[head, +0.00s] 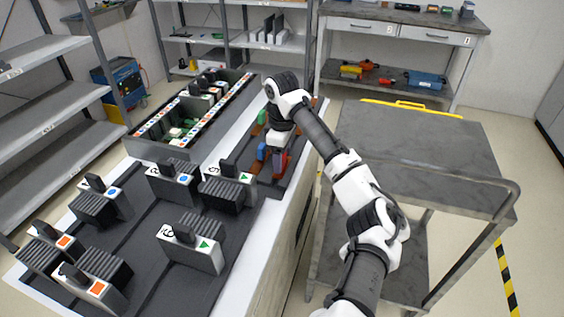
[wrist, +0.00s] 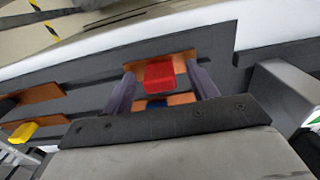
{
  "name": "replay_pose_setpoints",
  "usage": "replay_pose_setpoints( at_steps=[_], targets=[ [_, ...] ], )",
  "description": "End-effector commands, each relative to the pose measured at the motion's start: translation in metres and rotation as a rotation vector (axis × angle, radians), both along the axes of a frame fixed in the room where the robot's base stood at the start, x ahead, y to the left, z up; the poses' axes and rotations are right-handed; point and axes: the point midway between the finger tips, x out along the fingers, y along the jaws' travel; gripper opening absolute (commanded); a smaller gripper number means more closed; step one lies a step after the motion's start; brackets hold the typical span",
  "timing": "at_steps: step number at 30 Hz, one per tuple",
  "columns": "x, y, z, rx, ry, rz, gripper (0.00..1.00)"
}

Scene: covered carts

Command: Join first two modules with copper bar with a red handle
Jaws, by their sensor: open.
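A copper bar (wrist: 180,60) with a red handle (wrist: 159,75) lies on the dark bench top in the wrist view. My gripper (wrist: 160,72) is open, with one finger on each side of the red handle; I cannot tell whether they touch it. In the head view my gripper (head: 279,160) is low over the bench's right part and hides most of the bar. Grey ribbed modules stand on the bench, marked with orange squares (head: 97,287), blue circles (head: 181,179) and green triangles (head: 204,244). Which are the first two is unclear.
Bars with a blue handle (wrist: 157,103) and a yellow handle (wrist: 23,132) lie near the red one. A long open box (head: 165,151) of parts stands behind the modules. A grey cart (head: 420,140) stands to the right, its top mostly clear. Shelves line the left and back.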

Motion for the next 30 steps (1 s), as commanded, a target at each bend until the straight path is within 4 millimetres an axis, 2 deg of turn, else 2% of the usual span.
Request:
replay_pose_setpoints(
  at_steps=[7, 18, 19, 30],
  targets=[
    [-0.0002, 0.0003, -0.0032, -0.001, 0.0, 0.001, 0.58],
    [-0.0001, 0.0003, -0.0029, 0.0, 0.001, 0.001, 0.11],
    [-0.0001, 0.0003, -0.0027, 0.0, 0.0, 0.001, 0.09],
    [0.0004, 0.0002, 0.0041, 0.0, -0.001, 0.0, 0.09]
  ],
)
